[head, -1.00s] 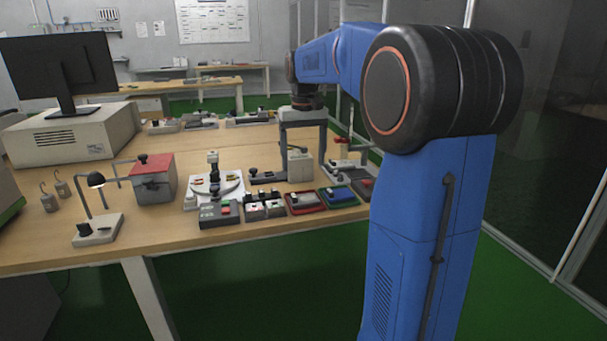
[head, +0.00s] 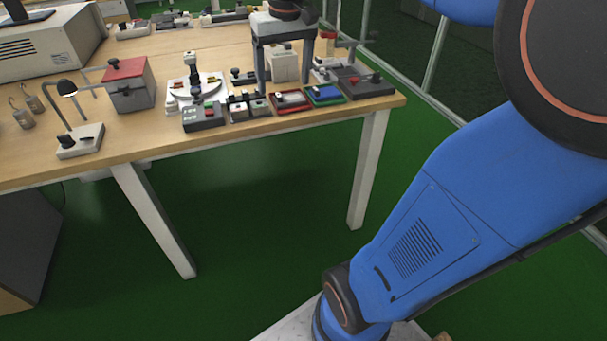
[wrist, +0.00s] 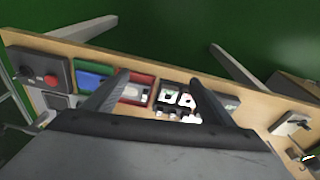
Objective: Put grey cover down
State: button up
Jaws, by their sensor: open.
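A pale grey box (head: 285,66), which may be the grey cover, stands upright on the wooden table (head: 235,138) behind the row of small devices. My gripper (head: 284,86) points down around or just in front of this box, with one finger at each side in the head view. It is open, with a wide gap between the fingers. I cannot tell whether the fingers touch the box. In the wrist view my gripper (wrist: 158,78) has its fingers spread over the device row, and no cover is clearly seen between them.
Near the table's front edge stand a red tray (head: 291,100), a blue-green tray (head: 324,95), a grey box with a red button (head: 365,82) and a grey switch box (head: 203,116). A red-lidded box (head: 129,84) and a lamp (head: 79,139) stand left. Bare wood lies along the front edge.

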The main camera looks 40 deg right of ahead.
jog(key=s+a+f+n+t, duration=0.1)
jog(key=s+a+f, duration=0.2)
jog(key=s+f, duration=0.4)
jog(key=s+a+f+n+t, duration=0.1)
jog(key=s+a+f+t, duration=0.1)
jog(key=s+a+f, duration=0.2)
jog(key=s+f, duration=0.3)
jog(key=s, duration=0.4)
jog(key=shift+s+a, duration=0.15)
jog(key=shift+s, duration=0.05)
